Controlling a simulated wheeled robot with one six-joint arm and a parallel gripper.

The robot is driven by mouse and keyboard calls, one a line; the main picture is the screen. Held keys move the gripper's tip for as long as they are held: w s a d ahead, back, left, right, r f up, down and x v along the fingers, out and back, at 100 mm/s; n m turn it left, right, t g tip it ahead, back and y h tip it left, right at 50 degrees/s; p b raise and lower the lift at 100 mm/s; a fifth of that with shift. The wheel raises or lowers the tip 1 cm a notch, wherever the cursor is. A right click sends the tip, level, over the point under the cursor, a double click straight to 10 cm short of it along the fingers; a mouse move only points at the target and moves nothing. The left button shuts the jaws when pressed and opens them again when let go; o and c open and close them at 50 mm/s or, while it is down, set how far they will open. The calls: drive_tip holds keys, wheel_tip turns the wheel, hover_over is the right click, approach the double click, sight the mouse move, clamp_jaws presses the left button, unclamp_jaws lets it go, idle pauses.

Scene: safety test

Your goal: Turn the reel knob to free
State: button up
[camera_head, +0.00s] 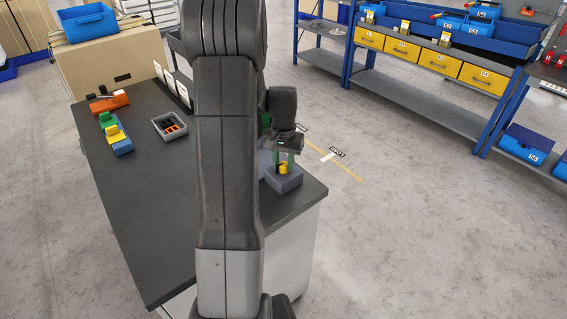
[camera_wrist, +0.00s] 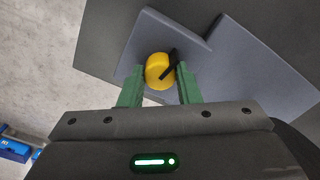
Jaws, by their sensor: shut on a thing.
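The reel knob (camera_wrist: 158,72) is a yellow round knob with a black bar across it, set on a blue-grey block (camera_wrist: 228,60). In the head view the yellow knob (camera_head: 285,169) shows on top of the grey block (camera_head: 284,184) at the right corner of the dark table. My gripper (camera_wrist: 160,75) points down at the knob, with its green fingers on either side of it, shut on it. In the head view my gripper (camera_head: 283,160) is partly hidden behind my arm. The black bar is tilted, its upper end toward the right in the wrist view.
The dark table (camera_head: 165,215) also holds a grey tray (camera_head: 158,127) with dark and orange pieces, an orange-red item (camera_head: 108,103) and a blue block with yellow and green parts (camera_head: 122,147). Shelves with yellow drawers (camera_head: 440,58) stand beyond open floor.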

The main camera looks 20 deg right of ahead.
sight(283, 163)
drive_tip(key=shift+n, duration=1.1)
drive_tip(key=o, duration=1)
drive_tip(key=shift+r, duration=0.15)
wheel_tip(283, 163, up, 14)
drive_tip(key=shift+f+b, duration=0.2)
drive_tip(key=shift+b, duration=0.2)
